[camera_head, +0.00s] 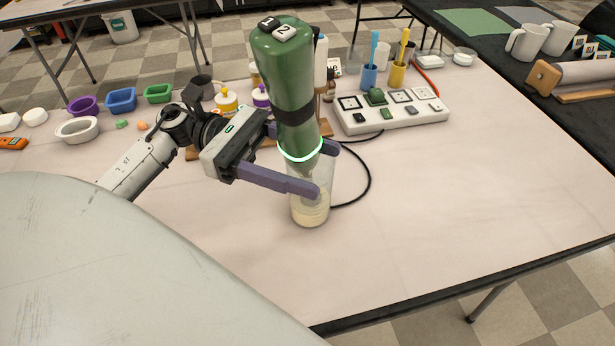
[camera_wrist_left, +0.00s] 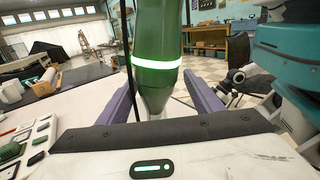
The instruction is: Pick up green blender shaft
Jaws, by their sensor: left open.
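The green blender (camera_head: 284,75) stands upright on the table, with a black band, two buttons marked 1 and 2 on top and a glowing ring near its lower end. Its narrow lower part goes down into a clear beaker (camera_head: 311,210) holding some pale cream contents. My left gripper (camera_head: 327,170) is open, its two purple fingers on either side of the blender just below the glowing ring. In the left wrist view the green blender (camera_wrist_left: 157,30) stands between the fingers, with a visible gap on each side. My right gripper is not in view.
Behind the blender lies a white panel (camera_head: 425,122) with several switches and a black cable (camera_head: 369,180). Coloured bowls, such as a blue one (camera_head: 121,99), and small bottles stand at the back left. The table's front right is clear.

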